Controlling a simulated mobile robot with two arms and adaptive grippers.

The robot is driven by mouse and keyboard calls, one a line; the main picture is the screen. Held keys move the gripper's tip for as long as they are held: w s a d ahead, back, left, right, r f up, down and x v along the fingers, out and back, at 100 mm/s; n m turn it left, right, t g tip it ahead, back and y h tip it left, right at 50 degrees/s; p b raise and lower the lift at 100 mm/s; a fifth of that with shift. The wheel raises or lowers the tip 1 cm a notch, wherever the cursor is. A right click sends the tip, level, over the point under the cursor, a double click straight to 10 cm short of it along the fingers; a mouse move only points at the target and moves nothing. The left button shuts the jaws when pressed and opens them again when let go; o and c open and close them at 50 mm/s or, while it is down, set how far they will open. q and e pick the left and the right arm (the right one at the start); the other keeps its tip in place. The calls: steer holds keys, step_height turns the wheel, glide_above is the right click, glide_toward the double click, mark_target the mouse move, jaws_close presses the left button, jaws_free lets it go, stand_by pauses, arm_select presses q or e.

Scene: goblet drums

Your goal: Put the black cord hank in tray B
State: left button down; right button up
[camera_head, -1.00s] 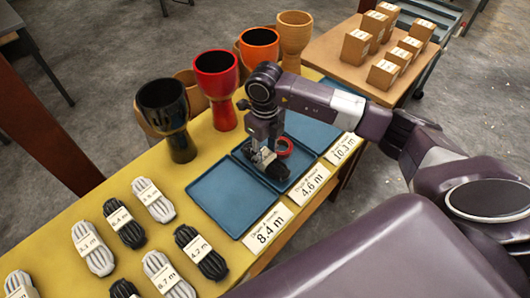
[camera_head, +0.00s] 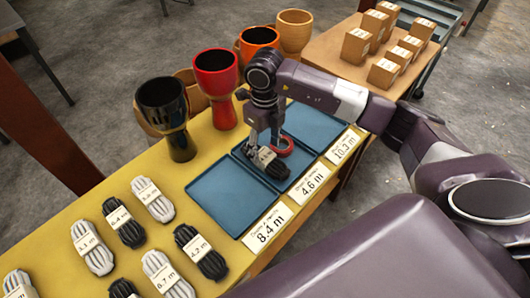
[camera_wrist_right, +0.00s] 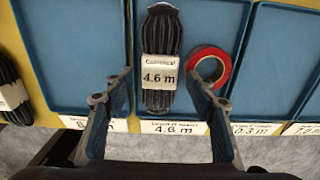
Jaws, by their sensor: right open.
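A black cord hank (camera_head: 272,164) with a pale 4.6 m band lies in the middle blue tray (camera_head: 240,157), whose front card reads 4.6 m. In the right wrist view the hank (camera_wrist_right: 162,35) lies lengthwise in that tray (camera_wrist_right: 205,22), left of a red ring (camera_wrist_right: 208,66). My right gripper (camera_head: 262,146) is just over the hank, partly covering it in the head view. In the wrist view its open fingers (camera_wrist_right: 159,74) stand apart on either side of the hank's near end, with gaps between. My left gripper is out of view.
An empty blue tray (camera_head: 215,190) is on the left, another (camera_head: 312,124) on the right. Several black and grey hanks (camera_head: 125,228) lie on the yellow table's left part. Goblet drums (camera_head: 217,80) stand along the back. Boxes (camera_head: 383,73) sit on a separate table.

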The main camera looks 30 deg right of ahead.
mark_target(265, 156)
step_height(265, 156, up, 9)
steer(key=b, duration=0.1)
stand_by(0.7)
